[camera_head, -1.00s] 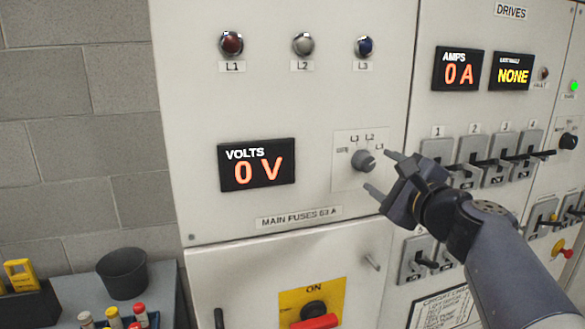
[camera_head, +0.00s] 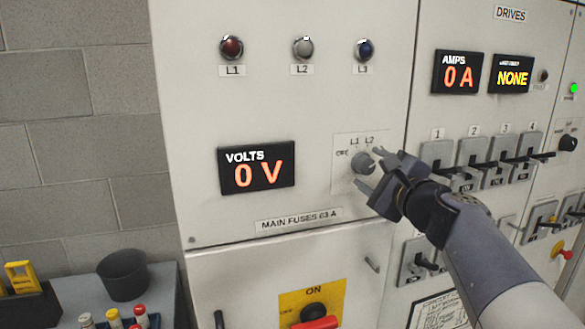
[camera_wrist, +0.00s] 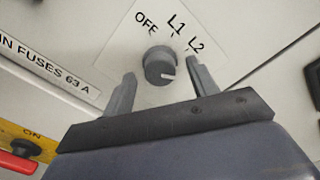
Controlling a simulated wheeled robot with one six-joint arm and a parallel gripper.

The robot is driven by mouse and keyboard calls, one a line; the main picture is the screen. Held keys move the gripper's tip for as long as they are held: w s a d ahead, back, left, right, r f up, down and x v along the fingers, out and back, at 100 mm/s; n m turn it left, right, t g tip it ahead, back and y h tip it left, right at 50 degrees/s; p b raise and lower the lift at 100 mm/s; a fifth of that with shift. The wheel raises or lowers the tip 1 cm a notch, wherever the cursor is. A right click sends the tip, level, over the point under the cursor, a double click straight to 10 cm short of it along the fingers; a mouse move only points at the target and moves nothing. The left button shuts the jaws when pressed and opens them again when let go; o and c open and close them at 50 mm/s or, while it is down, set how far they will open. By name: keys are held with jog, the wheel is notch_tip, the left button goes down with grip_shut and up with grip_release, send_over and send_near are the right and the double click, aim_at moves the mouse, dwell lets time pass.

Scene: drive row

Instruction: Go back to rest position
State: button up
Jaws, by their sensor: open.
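My gripper (camera_head: 368,166) is open and empty in front of the cabinet, close to the grey selector knob (camera_head: 362,163). In the wrist view, the knob (camera_wrist: 159,66) shows between and beyond the two fingers of my gripper (camera_wrist: 163,82). I cannot tell if a finger touches it. The knob sits on a white plate (camera_head: 341,186) marked OFF, L1 and L2; any further mark is hidden behind my gripper in the head view. The knob's pale line points to the right in the wrist view.
The volts display (camera_head: 257,166) reads 0 V and the amps display (camera_head: 458,72) reads 0 A. A row of black-handled switches (camera_head: 476,160) stands out at the right. The red-handled main switch (camera_head: 314,314) is below. A grey bench with a dark pot (camera_head: 123,276) is at lower left.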

jog(key=shift+w+a, duration=0.2)
jog(key=shift+w, duration=0.35)
jog(key=shift+n, duration=0.5)
jog(key=shift+s+n, duration=0.1)
jog(key=shift+n, duration=0.6)
jog(key=n+p, duration=0.2)
jog(key=n, duration=0.3)
jog(key=shift+p, duration=0.35)
jog(key=shift+s+d+n, duration=0.15)
jog(key=shift+n, duration=0.25)
jog(key=b+v, duration=0.2)
jog(key=v, duration=0.8)
jog(key=shift+s, duration=0.25)
